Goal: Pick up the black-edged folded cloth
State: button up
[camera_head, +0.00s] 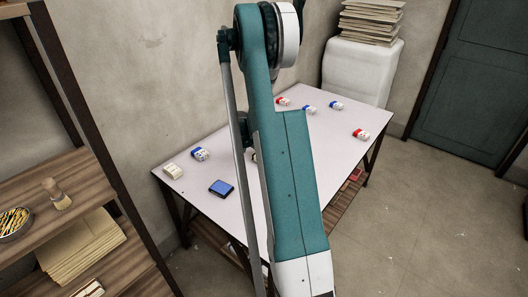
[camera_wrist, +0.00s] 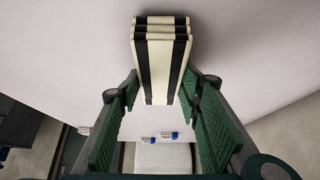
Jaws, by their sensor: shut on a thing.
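The folded cloth (camera_wrist: 162,60) is cream with black bands and shows stacked layers at its far end in the wrist view. My gripper (camera_wrist: 160,88) has its green padded fingers on either side of the cloth and is shut on it. Whether the cloth touches the table or hangs above it, I cannot tell. In the head view my arm hides the gripper and most of the cloth's surroundings.
Several red or blue pieces (camera_head: 360,134) lie at right. A wooden shelf (camera_head: 60,180) stands at far left.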

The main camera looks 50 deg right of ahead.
notch_tip(320, 180, up, 9)
jog(key=shift+r+p, duration=0.15)
jog(key=shift+p, duration=0.9)
